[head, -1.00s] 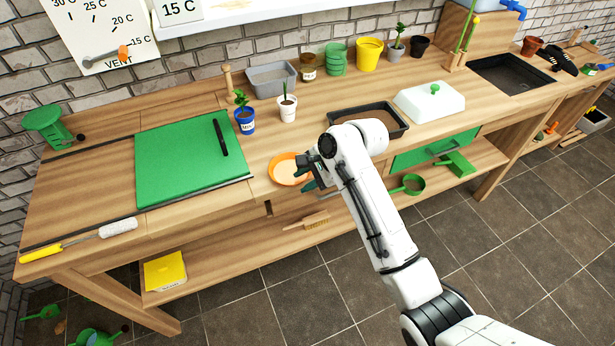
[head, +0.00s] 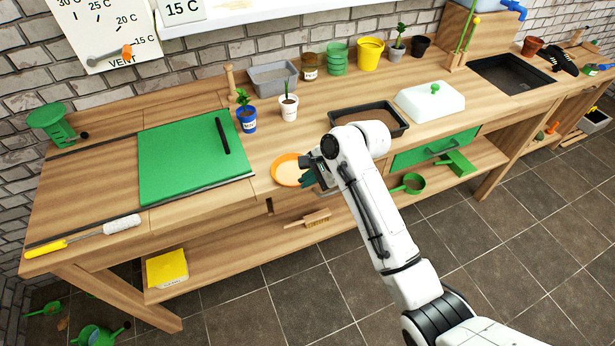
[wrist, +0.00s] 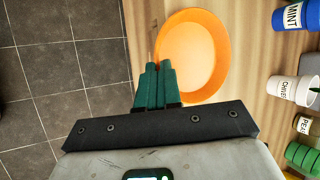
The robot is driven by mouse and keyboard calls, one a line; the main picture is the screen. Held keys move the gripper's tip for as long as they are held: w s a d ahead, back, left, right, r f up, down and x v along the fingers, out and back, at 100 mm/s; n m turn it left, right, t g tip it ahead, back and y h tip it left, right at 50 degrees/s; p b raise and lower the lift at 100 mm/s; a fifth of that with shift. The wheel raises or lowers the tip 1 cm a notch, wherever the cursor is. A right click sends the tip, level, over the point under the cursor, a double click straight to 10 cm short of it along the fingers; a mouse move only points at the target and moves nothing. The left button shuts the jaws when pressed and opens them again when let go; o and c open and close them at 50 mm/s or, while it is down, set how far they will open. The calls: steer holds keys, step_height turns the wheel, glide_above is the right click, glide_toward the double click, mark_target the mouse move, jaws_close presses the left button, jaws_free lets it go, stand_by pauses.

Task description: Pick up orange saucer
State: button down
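The orange saucer (head: 286,171) lies at the front edge of the wooden bench, with a paler orange inside. It also shows in the wrist view (wrist: 192,55), just beyond my fingers and to their right. My gripper (head: 306,177) is at the saucer's right front rim. In the wrist view, the green fingers (wrist: 157,68) are close together, with a bit of orange rim between their tips. They look shut on that rim. The saucer still appears to rest on the bench top.
A dark tray (head: 370,119) is to the right. Bare wood surrounds the saucer.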

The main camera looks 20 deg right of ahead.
steer(key=shift+s+a+f, duration=0.1)
steer(key=shift+s, duration=0.5)
steer(key=c, duration=1.2)
jaws_free()
steer(key=shift+c, duration=0.2)
steer(key=v, duration=1.1)
